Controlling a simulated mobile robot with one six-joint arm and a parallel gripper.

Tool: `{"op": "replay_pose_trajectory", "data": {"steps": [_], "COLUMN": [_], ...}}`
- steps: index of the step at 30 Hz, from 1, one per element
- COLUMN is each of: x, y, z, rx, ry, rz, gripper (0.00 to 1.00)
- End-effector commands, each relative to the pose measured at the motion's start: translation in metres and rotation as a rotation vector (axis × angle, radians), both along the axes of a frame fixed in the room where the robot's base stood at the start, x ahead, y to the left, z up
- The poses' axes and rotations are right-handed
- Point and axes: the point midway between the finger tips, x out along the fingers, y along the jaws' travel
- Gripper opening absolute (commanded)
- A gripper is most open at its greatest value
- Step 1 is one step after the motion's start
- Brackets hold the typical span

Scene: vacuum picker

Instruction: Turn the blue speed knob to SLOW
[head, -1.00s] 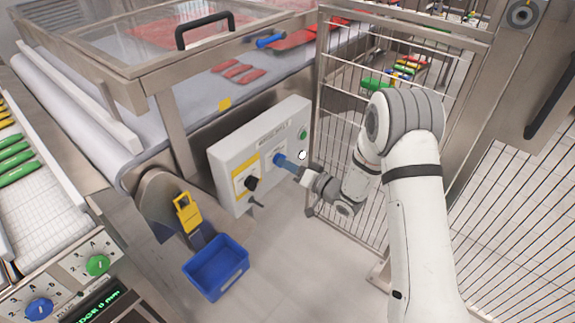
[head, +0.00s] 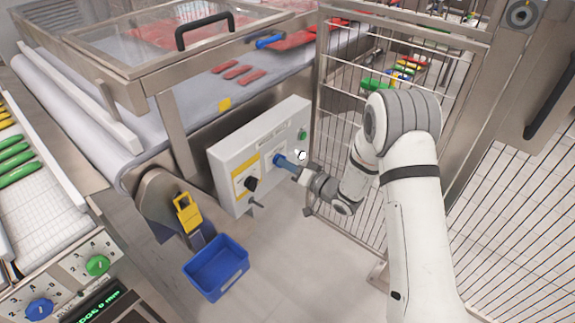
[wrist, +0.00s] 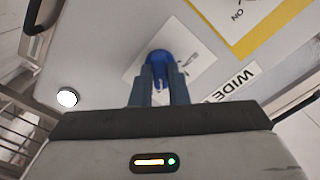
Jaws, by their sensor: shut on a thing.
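The blue speed knob (wrist: 159,58) sits on a white label plate on the front of the grey control box (head: 223,158). In the wrist view my gripper (wrist: 158,82) has its two blue-grey fingers closed on either side of the knob. I cannot read the knob's pointer or the SLOW mark.
A black switch (head: 251,184) on a yellow plate is left of the knob. A green button (head: 303,134) is at the box's upper right. A wire fence (head: 335,190) stands close right of the box. A blue bin (head: 216,262) hangs at the lower left.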

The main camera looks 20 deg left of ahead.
Motion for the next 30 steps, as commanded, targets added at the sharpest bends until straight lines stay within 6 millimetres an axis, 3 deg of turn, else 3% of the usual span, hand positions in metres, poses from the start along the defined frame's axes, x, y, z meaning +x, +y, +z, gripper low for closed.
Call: {"op": "replay_pose_trajectory", "data": {"steps": [11, 30], "x": [0.0009, 0.0014], "y": [-0.0015, -0.0022], "z": [-0.0035, -0.0058], "rx": [-0.048, -0.27], "ry": [-0.116, -0.656], "rz": [-0.001, -0.003], "gripper": [0.0, 0.0]}}
